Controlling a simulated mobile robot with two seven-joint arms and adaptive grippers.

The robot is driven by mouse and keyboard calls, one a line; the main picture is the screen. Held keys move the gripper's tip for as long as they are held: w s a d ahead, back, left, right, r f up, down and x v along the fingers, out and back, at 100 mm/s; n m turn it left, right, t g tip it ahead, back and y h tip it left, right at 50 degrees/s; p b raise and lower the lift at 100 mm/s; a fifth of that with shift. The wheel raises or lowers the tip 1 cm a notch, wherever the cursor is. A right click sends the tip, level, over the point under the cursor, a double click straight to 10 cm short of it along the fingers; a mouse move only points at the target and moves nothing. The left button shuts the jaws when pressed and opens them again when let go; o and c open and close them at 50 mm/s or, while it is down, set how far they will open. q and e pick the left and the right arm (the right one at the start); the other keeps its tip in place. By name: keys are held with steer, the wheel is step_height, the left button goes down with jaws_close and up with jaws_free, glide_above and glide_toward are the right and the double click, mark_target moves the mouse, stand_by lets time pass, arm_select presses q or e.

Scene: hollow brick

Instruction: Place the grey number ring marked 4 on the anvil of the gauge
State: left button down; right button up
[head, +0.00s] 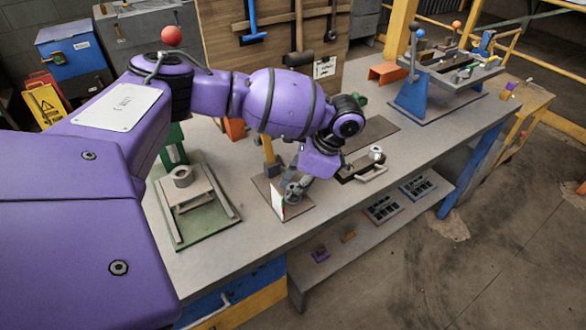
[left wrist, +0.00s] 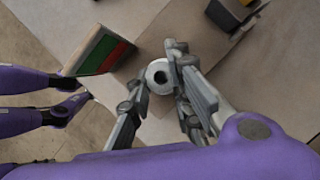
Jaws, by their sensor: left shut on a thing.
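My left gripper (head: 294,192) is low over a small brown base plate (head: 300,211) on the bench, with its fingers shut on a grey ring. In the left wrist view the ring (left wrist: 158,76) sits between the fingertips (left wrist: 160,88), its hole facing the camera. No number can be read on it. The gauge seems to be the stand on this plate, with an upright panel (head: 277,201) beside the gripper; its red and green face (left wrist: 104,54) shows in the wrist view. The anvil is hidden, and I cannot tell whether the ring touches it. My right gripper is not seen.
A grey ring (head: 182,177) sits on a green-based fixture (head: 207,225) at left. Another light ring (head: 376,153) is by a black tray (head: 352,170) at right. A blue stand (head: 411,98) is farther right. Bare bench lies in front of the gauge.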

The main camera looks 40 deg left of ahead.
arm_select(q)
steer(key=shift+r, duration=0.2)
steer(key=shift+f, duration=0.25)
steer(key=c, duration=1.6)
jaws_free()
